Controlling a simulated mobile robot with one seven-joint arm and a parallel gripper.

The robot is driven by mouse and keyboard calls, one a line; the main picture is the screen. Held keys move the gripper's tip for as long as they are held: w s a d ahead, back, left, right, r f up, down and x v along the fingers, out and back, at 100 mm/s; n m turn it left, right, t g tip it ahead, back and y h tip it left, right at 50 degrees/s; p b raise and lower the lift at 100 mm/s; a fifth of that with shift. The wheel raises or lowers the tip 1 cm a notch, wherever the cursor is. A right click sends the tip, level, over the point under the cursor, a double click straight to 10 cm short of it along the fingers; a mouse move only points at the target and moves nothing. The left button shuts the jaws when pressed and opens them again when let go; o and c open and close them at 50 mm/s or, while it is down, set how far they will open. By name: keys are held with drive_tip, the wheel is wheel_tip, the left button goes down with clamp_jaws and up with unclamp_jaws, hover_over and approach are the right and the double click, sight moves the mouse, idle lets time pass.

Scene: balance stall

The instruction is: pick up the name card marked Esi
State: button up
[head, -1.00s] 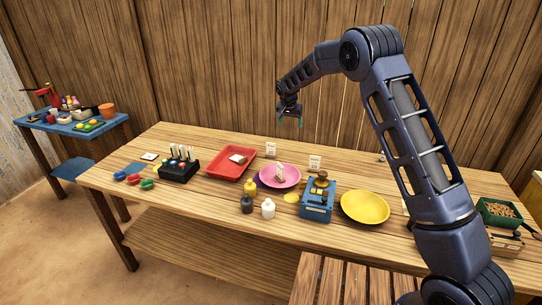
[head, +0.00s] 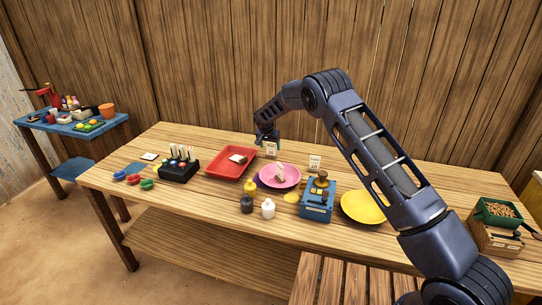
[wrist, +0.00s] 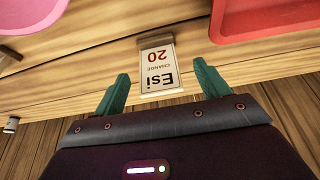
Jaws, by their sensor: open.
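The name card marked Esi (wrist: 158,68) is a small white card that reads "Esi", "CHANGE" and a red "20". It appears upside down in the wrist view, between and just beyond my fingertips. My gripper (wrist: 160,90) is open and empty, with one green finger on each side of the card. In the head view my gripper (head: 267,140) is right at the card and partly overlaps it. I cannot tell whether the fingers touch it.
A red tray (head: 212,173) and a pink plate (head: 291,183) lie in front of the card. A second card (head: 315,162) stands to the right. A blue box (head: 318,211) and a yellow plate (head: 362,207) are further right. The wooden wall (head: 220,70) is close behind.

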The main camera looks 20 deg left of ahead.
sight(271, 147)
drive_tip(key=shift+x, duration=2.65)
drive_tip(key=shift+w+d, duration=0.1)
drive_tip(key=c, duration=1.1)
